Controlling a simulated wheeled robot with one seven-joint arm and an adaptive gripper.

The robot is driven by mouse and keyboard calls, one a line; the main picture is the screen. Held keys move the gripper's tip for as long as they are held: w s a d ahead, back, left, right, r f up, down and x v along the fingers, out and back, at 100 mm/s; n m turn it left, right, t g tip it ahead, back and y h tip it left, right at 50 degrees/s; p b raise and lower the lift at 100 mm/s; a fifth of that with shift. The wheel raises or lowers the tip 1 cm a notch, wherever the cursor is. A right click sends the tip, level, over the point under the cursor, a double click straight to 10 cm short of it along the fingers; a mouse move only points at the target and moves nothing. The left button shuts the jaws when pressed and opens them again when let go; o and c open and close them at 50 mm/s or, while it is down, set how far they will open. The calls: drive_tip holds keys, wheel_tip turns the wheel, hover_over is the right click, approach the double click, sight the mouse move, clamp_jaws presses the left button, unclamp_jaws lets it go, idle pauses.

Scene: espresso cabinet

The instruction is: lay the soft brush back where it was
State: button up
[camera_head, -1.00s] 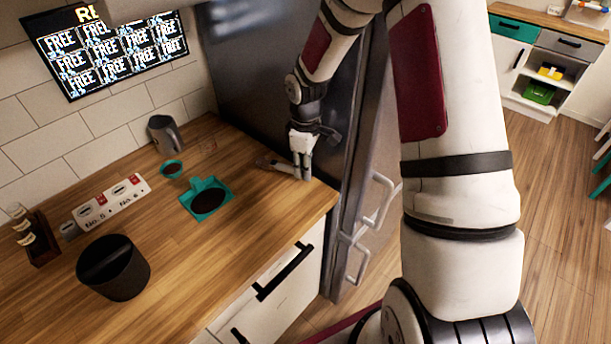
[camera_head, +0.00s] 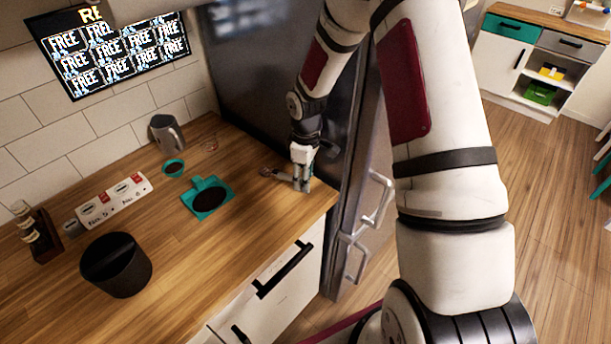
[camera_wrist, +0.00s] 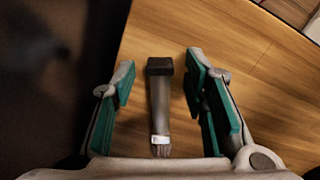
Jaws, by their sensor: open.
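The brush (camera_wrist: 159,100) lies between the two green-padded fingers of my gripper (camera_wrist: 160,76) in the wrist view. It has a grey shaft, a black far end and a pale band near my palm. A gap shows on each side, so the fingers stand apart from it. In the head view my gripper (camera_head: 302,185) is low over the counter's right end, and part of the brush (camera_head: 270,173) shows to its left. The rest of it is hidden behind the fingers. Whether the brush touches the wood along its whole length I cannot tell.
A teal tray (camera_head: 207,211) with a dark round pad, a small teal cup (camera_head: 173,168) and a grey jug (camera_head: 166,133) stand left of my gripper. A black bin (camera_head: 116,266) is at the front left. A dark fridge (camera_head: 270,80) rises close behind the gripper.

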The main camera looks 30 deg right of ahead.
drive_tip(key=shift+r, duration=0.1)
wheel_tip(320, 180, up, 12)
drive_tip(key=b, duration=0.1)
drive_tip(key=s+a+r+m+t+h, duration=0.1)
drive_tip(key=s+a+r+m, duration=0.1)
drive_tip(key=s+r, duration=0.45)
drive_tip(key=s+a+r+m+t, duration=0.2)
drive_tip(key=s+r, duration=0.2)
drive_tip(key=r, duration=0.6)
drive_tip(key=s+a+r+m+t, duration=0.1)
drive_tip(key=s+r+m, duration=0.1)
drive_tip(key=s, duration=0.5)
drive_tip(key=s+a+r+m+t+y, duration=0.1)
drive_tip(key=s+a+r+m, duration=0.1)
drive_tip(key=s, duration=0.5)
drive_tip(key=shift+r+m+t, duration=0.3)
drive_tip(key=shift+r+m, duration=0.1)
drive_tip(key=shift+r, duration=0.1)
